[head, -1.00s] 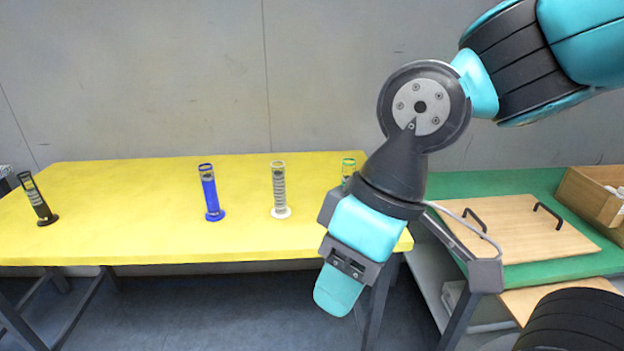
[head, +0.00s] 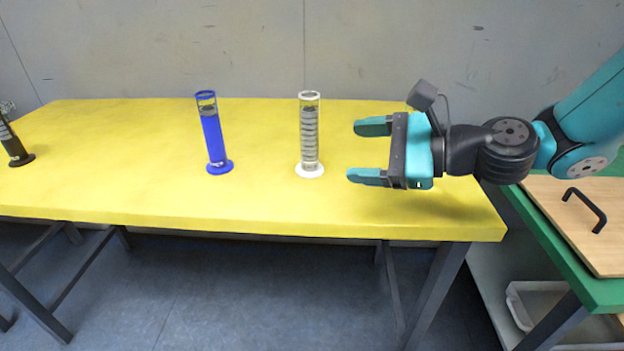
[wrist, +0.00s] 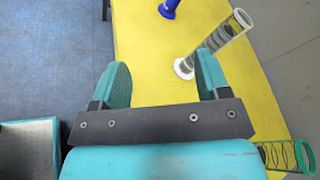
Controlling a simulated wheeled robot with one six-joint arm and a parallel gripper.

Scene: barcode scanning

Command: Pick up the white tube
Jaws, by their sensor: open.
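The white tube (head: 310,136) stands upright on the yellow table, with a white base and a clear, ringed body. In the wrist view the white tube (wrist: 217,42) is beyond the fingertips, toward the right finger, which lies close to its base in the picture. My gripper (head: 361,153) is open and empty, just right of the white tube in the head view, fingers pointing left toward it. A gap shows between the fingertips and the tube there. My gripper (wrist: 162,80) also shows open in the wrist view.
A blue tube (head: 214,134) stands left of the white one, and a black tube (head: 13,142) is at the far left. A green-rimmed tube (wrist: 285,156) is right of my gripper in the wrist view. The yellow table (head: 120,195) has clear room in front.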

